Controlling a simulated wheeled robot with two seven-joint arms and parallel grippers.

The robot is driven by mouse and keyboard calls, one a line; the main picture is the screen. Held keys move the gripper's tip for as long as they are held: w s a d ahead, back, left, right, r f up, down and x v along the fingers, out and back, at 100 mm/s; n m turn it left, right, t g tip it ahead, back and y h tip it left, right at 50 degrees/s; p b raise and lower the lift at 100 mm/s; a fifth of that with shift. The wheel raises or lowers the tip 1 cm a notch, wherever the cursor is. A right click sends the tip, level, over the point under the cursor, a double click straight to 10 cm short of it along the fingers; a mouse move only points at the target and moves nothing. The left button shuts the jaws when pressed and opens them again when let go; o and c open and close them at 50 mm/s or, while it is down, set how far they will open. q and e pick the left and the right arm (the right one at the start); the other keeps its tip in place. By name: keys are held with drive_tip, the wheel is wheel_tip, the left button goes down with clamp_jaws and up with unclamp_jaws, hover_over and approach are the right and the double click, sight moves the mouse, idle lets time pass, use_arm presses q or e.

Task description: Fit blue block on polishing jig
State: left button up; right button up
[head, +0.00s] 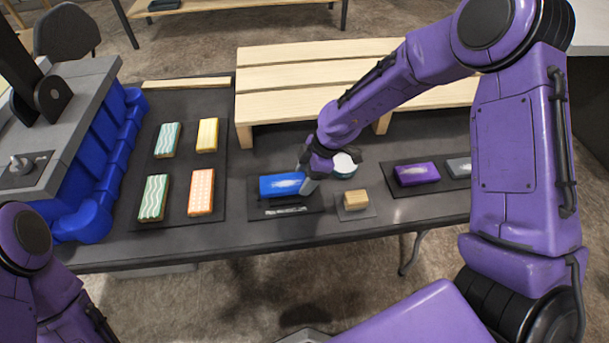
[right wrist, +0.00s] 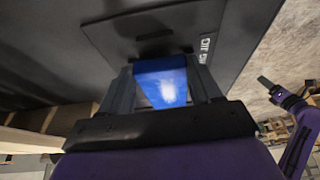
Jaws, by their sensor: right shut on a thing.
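The blue block (head: 281,186) has a pale smear on its top. It is at a dark mat with white lettering (head: 288,212), near the middle of the table. My right gripper (head: 307,182) is shut on the block from its right end. In the right wrist view the blue block (right wrist: 160,82) sits between the two fingers, with the dark lettered mat (right wrist: 225,50) beyond it. I cannot tell whether the block touches the mat. No part is clearly recognisable as the polishing jig; the lettered mat may be it. My left gripper is outside the head view.
A tan block (head: 355,199) on a small plate and a white round container (head: 344,164) stand close right of the gripper. A purple block (head: 416,173) lies farther right. Patterned blocks lie on a left mat (head: 182,183). A wooden slatted rack (head: 290,75) stands behind.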

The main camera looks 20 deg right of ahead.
drive_tip(key=shift+f+b, duration=0.65)
drive_tip(key=shift+f, duration=0.4)
idle(0.8)
drive_tip(key=o, duration=1.2)
drive_tip(key=shift+o, duration=0.2)
drive_tip(key=v, duration=1)
drive_tip(key=shift+d+r, duration=0.15)
drive_tip(key=shift+r, duration=0.1)
